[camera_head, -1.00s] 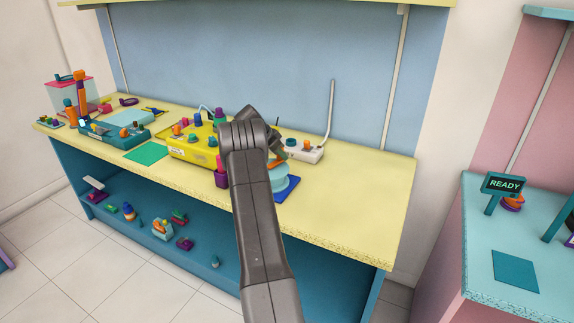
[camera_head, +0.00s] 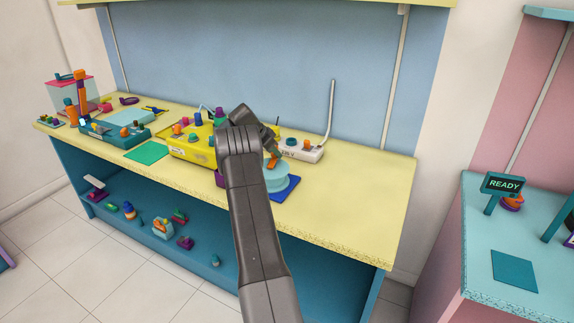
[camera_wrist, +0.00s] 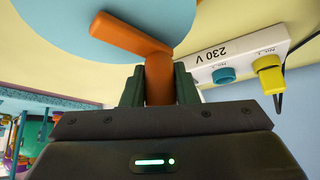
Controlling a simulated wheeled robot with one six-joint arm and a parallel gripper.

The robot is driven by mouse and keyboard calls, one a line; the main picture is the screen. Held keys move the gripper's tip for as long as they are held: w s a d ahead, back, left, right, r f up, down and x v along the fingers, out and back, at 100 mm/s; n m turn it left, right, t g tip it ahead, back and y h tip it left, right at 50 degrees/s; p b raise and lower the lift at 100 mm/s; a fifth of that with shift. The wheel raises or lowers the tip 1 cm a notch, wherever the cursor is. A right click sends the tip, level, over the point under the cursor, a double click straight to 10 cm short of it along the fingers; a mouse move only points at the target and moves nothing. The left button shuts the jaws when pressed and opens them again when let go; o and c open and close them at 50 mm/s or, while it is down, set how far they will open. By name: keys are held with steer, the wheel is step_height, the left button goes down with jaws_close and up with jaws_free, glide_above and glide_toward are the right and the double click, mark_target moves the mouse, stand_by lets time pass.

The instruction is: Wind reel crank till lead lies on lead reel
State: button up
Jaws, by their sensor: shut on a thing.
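The lead reel is a light-blue round drum (camera_head: 276,182) on a dark blue base plate (camera_head: 292,184) on the yellow bench. Its top also fills the upper left of the wrist view (camera_wrist: 90,30). The reel crank (camera_head: 272,162) is orange; in the wrist view its arm (camera_wrist: 128,33) lies over the disc and ends in an upright grip. My gripper (camera_wrist: 159,80) is shut on that grip, one green finger on each side. In the head view my gripper (camera_head: 274,153) is partly hidden by my arm. I cannot make out a lead on the drum.
A white 230 V socket strip (camera_head: 305,152) stands behind the reel; it holds a yellow plug (camera_wrist: 268,75) with a dark cord (camera_wrist: 278,104). A yellow case (camera_head: 185,150) with knobs is left of the reel. The bench right of the reel is clear.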

steer(key=shift+a, duration=0.5)
steer(key=shift+a, duration=0.65)
steer(key=shift+s+a+f+b, duration=0.1)
steer(key=shift+a+f+b, duration=0.1)
steer(key=shift+a+b, duration=0.25)
steer(key=shift+s+a+b, duration=0.35)
steer(key=shift+a+b, duration=0.05)
steer(key=shift+a, duration=0.2)
steer(key=shift+s, duration=0.1)
